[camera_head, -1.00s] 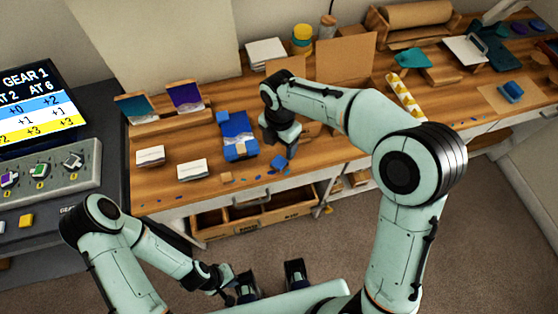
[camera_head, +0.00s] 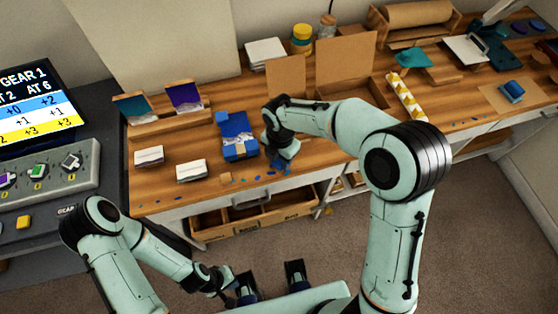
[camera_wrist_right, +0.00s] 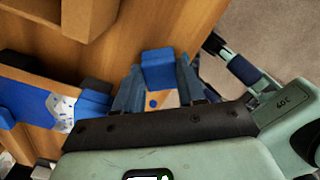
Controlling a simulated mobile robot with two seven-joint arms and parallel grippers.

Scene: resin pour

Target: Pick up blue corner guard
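The blue corner guard (camera_wrist_right: 158,68) is a small blue block close to the front edge of the wooden workbench. My right gripper (camera_wrist_right: 160,76) is down over it, with one finger on each side. The fingers look open, with narrow gaps to the block; contact is not clear. In the head view my right gripper (camera_head: 283,168) hides most of the guard. My left gripper (camera_head: 238,291) is low in front of the bench, away from the guard; its finger gap is too small to judge.
Small blue and tan scraps lie along the front edge. An open drawer (camera_head: 255,215) is below. A cardboard box (camera_head: 345,80) stands behind my right arm.

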